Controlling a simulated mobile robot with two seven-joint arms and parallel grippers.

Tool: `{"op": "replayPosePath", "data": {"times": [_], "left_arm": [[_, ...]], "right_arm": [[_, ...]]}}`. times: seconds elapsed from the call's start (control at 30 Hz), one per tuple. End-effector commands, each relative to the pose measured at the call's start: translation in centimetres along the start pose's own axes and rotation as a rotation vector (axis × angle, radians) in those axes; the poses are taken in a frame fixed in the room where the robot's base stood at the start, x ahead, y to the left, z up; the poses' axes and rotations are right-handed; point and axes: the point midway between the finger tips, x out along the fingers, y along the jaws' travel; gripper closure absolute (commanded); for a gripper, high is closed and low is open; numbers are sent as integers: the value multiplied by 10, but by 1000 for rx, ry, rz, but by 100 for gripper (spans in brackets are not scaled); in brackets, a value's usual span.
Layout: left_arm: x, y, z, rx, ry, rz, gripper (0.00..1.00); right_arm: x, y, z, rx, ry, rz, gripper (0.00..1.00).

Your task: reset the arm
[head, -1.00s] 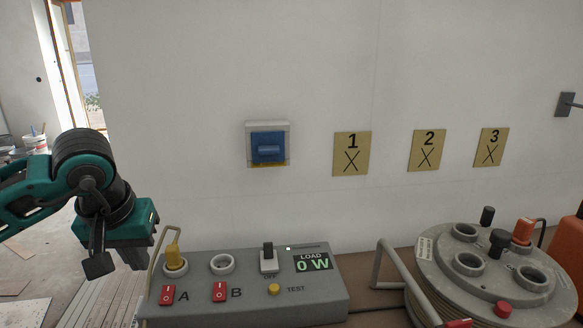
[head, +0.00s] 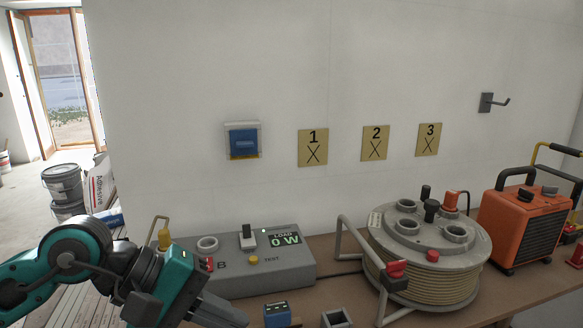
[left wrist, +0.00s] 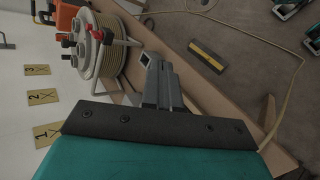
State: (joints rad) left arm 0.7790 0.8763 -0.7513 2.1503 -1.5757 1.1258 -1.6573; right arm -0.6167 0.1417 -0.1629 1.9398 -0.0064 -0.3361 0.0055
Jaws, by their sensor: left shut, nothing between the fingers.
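My left arm comes in at the lower left of the head view. Its teal gripper (head: 222,312) points right and down, over the front left part of the grey control box (head: 285,272). The gripper is shut with nothing in it. In the left wrist view its grey fingers (left wrist: 172,100) lie together, close to a small square grey holder (left wrist: 148,60). The arm hides part of the box, including the A switch. My right gripper is not in view.
A cable reel (head: 425,280) and an orange heater (head: 522,225) stand right of the box on the bench (head: 520,292). A small blue block (head: 277,315) and the square holder (head: 336,318) sit at the front edge. A blue wall socket (head: 243,142) is above.

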Motion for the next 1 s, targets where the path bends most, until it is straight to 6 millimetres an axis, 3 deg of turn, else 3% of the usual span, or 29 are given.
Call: {"op": "replayPosePath", "data": {"times": [0.03, 0.1, 0.2, 0.3, 0.4, 0.47, 0.57, 0.7, 0.73, 0.87, 0.9, 1.0], "left_arm": [[10, 17, 23, -113, -103, 124, 100], [12, 44, 47, -292, -241, 295, 100], [0, 80, 67, -582, -444, 519, 100], [-23, 106, 67, -899, -650, 725, 100], [-48, 118, 48, -1239, -855, 916, 100], [-62, 116, 30, -1450, -977, 1026, 100], [-78, 96, -8, -1808, -1173, 1207, 100], [-81, 35, -58, -2309, -1427, 1476, 100], [-79, 17, -67, 2294, 1404, -1463, 100], [-57, -69, -85, 1884, 1095, -1225, 100], [-48, -97, -84, 1760, 1003, -1165, 100], [-27, -154, -70, 1494, 814, -1051, 100]], "right_arm": [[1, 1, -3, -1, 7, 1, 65], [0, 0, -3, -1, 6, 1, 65], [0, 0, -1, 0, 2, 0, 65], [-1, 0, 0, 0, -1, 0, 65], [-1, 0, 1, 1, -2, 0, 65], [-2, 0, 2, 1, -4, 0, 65], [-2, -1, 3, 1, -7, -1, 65], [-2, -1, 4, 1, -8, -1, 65], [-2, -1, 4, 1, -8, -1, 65], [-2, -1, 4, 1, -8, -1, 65], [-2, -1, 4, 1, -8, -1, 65], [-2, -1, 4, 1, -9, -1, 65]]}}
